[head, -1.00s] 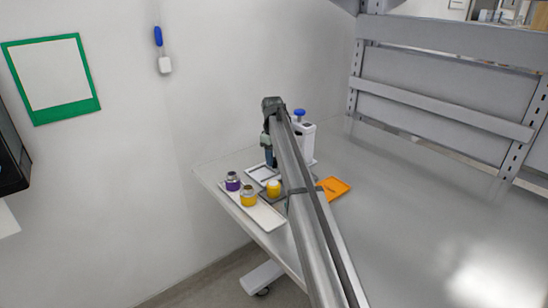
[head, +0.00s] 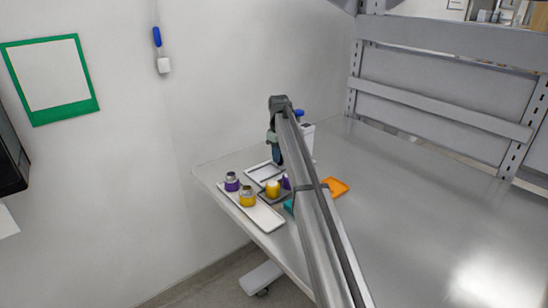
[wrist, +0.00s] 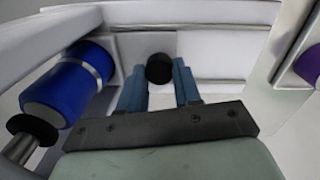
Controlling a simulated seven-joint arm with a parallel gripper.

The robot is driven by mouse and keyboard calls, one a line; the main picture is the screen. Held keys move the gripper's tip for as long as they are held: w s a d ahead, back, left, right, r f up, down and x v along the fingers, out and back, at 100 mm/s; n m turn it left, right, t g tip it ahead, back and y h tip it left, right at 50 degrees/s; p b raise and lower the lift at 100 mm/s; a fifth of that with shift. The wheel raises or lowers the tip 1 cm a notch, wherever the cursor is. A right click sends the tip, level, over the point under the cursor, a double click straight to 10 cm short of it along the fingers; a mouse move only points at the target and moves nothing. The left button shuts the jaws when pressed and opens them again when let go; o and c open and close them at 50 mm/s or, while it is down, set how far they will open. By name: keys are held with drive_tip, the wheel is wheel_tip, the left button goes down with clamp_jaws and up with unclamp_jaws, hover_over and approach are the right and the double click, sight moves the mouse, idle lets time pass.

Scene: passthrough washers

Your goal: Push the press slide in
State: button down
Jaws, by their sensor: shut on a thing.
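The white press (head: 308,132) with a blue top stands at the back of the table, partly hidden behind my arm. In the wrist view its white body (wrist: 222,50) fills the background. A round black knob (wrist: 160,68), apparently on the press slide, sits between the fingers of my gripper (wrist: 160,88). The blue fingers are shut on it, one at each side. In the head view my gripper (head: 277,154) is low beside the press. How far in the slide is cannot be told.
A blue cylinder (wrist: 66,92) is close at left and a purple part (wrist: 309,66) at right. A long white tray (head: 268,219) holds purple-based and yellow-based pieces. A yellow piece (head: 272,188) sits on a dark plate. An orange tray (head: 337,187) lies right; the table beyond is clear.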

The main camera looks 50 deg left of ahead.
drive_tip(key=shift+w, duration=0.35)
drive_tip(key=c, duration=0.8)
unclamp_jaws()
drive_tip(key=shift+s, duration=0.1)
drive_tip(key=r, duration=1.3)
drive_tip(key=shift+s+r, duration=0.25)
drive_tip(key=shift+r, duration=0.15)
drive_tip(key=shift+s, duration=0.1)
